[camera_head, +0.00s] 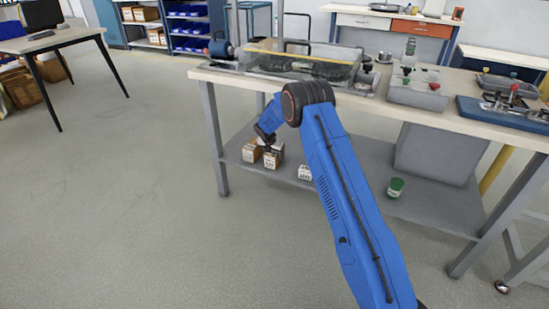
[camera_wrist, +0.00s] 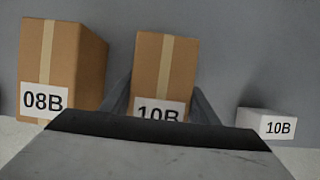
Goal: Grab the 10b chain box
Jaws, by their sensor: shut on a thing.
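A tall brown box labelled 10B (camera_wrist: 165,65) stands upright in the middle of the wrist view, with a pale tape strip down its front. My gripper (camera_wrist: 160,95) is shut on it, one finger along each side. The bottom of its label is hidden by my gripper's body. In the head view this brown box (camera_head: 273,160) is on the lower shelf (camera_head: 345,180), below my gripper (camera_head: 268,143). A smaller white box also labelled 10B (camera_wrist: 265,124) sits to the right, apart from my gripper; it also shows in the head view (camera_head: 305,172).
A brown box labelled 08B (camera_wrist: 62,60) stands close on the left of the held box. A green-lidded jar (camera_head: 396,187) and a grey bin (camera_head: 440,153) are farther right on the shelf. The workbench top (camera_head: 390,100) is above. The floor in front is clear.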

